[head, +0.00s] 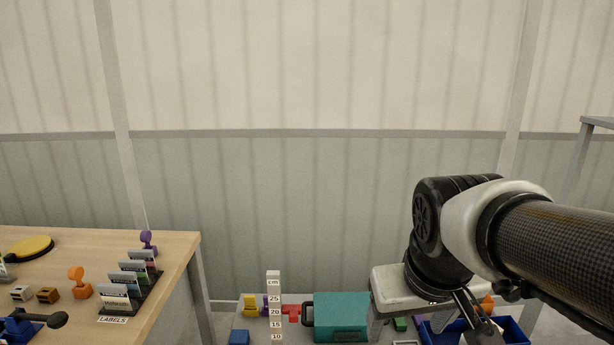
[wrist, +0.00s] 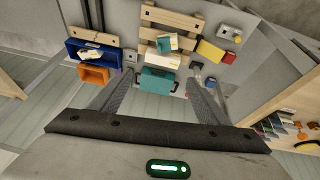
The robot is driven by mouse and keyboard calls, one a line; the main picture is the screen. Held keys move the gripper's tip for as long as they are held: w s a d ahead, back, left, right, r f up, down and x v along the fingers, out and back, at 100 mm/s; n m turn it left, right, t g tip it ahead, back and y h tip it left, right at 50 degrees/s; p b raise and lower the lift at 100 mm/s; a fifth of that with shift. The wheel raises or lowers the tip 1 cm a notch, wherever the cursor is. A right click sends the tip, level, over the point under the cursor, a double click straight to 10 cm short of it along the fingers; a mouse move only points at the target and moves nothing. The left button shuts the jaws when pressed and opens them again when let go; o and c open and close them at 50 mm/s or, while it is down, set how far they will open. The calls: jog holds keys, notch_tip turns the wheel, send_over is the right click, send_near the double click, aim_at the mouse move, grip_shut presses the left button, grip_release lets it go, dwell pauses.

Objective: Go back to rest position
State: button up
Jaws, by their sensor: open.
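My gripper (head: 474,318) hangs at the lower right of the head view, at the end of my arm, pointing down over the low work surface. In the wrist view its two fingers (wrist: 160,84) are spread apart, with nothing held between them. A teal case (wrist: 157,82) shows below and between the fingers, apart from them. The same teal case (head: 341,316) stands left of my gripper in the head view. The lower part of my gripper is partly cut off by the head view's bottom edge.
A blue bin (head: 513,326) is beside my gripper; an orange bin (wrist: 93,75) shows in the wrist view. A white height scale (head: 273,283) stands upright left of the case. A wooden table (head: 178,248) with stamps and label cards is at left. A grey frame (head: 572,180) rises at right.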

jog(key=s+r+t, duration=0.1)
jog(key=s+r, duration=0.1)
jog(key=s, duration=0.4)
notch_tip(320, 180, up, 16)
jog(key=p, duration=1.7)
jog(key=shift+w+a+r+m+y, duration=0.15)
jog(key=shift+w+a+m+y, duration=0.15)
jog(key=shift+w+a+m, duration=0.1)
